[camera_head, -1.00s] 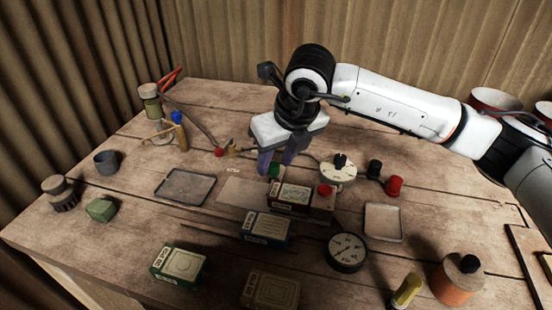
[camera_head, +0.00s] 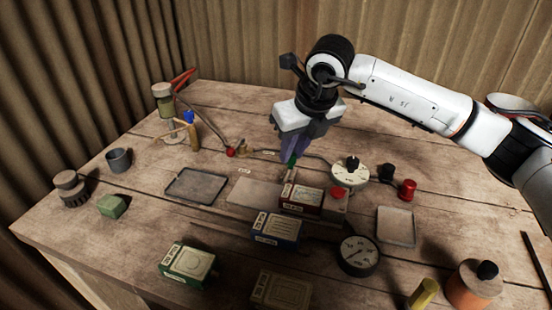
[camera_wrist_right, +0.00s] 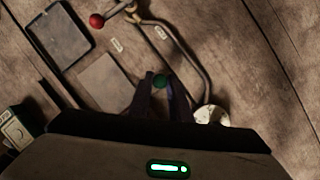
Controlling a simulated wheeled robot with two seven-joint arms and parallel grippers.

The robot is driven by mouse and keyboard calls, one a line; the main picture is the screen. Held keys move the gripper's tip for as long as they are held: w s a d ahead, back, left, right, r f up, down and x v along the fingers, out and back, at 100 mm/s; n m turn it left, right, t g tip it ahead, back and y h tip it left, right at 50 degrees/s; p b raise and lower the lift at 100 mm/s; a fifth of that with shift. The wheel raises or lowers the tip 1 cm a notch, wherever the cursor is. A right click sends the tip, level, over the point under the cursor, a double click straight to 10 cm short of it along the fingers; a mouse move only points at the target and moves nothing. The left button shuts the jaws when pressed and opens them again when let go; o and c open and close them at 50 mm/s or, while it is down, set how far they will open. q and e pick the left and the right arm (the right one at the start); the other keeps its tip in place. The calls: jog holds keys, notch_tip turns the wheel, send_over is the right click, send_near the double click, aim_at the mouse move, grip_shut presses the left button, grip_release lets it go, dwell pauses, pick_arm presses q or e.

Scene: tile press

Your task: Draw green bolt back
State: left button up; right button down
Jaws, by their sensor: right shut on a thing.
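The green bolt (camera_head: 292,161) shows as a small green knob behind the red box, near the middle of the table. My right gripper (camera_head: 291,156) comes down from above and is shut on this green knob. In the right wrist view the round green knob (camera_wrist_right: 160,82) sits between the two dark fingertips. The fingers and the box hide most of the bolt's body. My left gripper is in neither view.
The red box (camera_head: 301,201) and blue box (camera_head: 277,229) stand in front of the bolt. A white dial unit (camera_head: 350,173) is to its right. A red-knobbed lever (camera_head: 230,152) is at the left. A dark tray (camera_head: 196,185) lies left of the flat plate (camera_head: 254,192).

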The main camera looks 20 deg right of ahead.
jog(key=shift+w+d, duration=0.1)
jog(key=shift+d, duration=0.05)
jog(key=c, duration=1.6)
grip_release()
jog(key=shift+r, duration=0.15)
jog(key=v, duration=1)
